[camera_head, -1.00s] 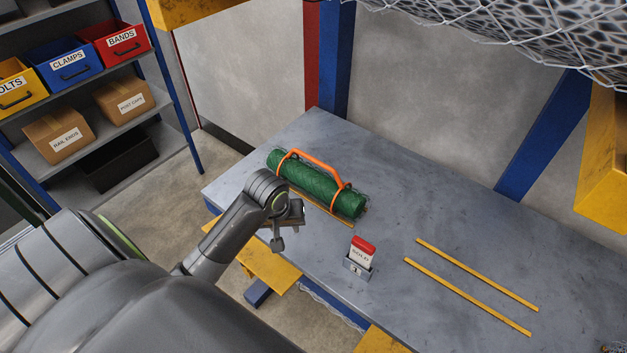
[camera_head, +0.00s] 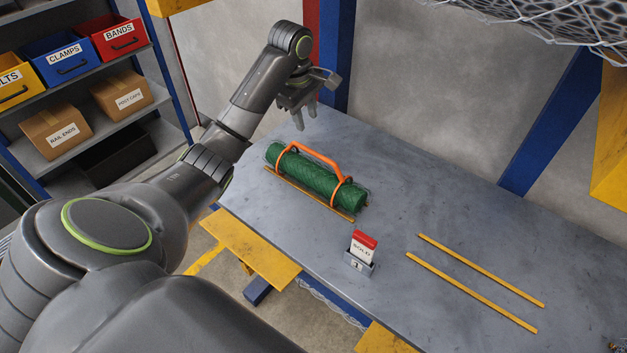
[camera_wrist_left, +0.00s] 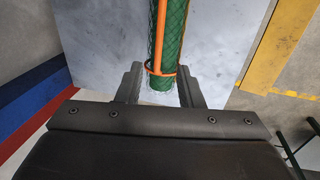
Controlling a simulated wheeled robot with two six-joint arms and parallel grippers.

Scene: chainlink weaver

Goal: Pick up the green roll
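The green roll (camera_head: 312,178) lies on the grey table in the head view, at its far left part. An orange carrying handle (camera_head: 318,156) arches over it, with a band around the roll near each end. My left gripper (camera_head: 306,118) is above the table's far left corner, past the roll's left end, fingers pointing down. In the left wrist view the roll (camera_wrist_left: 172,50) runs away between the two parted fingers (camera_wrist_left: 157,88), its near end and one orange band between them in the picture. The gripper is open and holds nothing. My right gripper is not in view.
A blue post (camera_head: 336,60) rises behind my gripper. Shelves with bins stand left.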

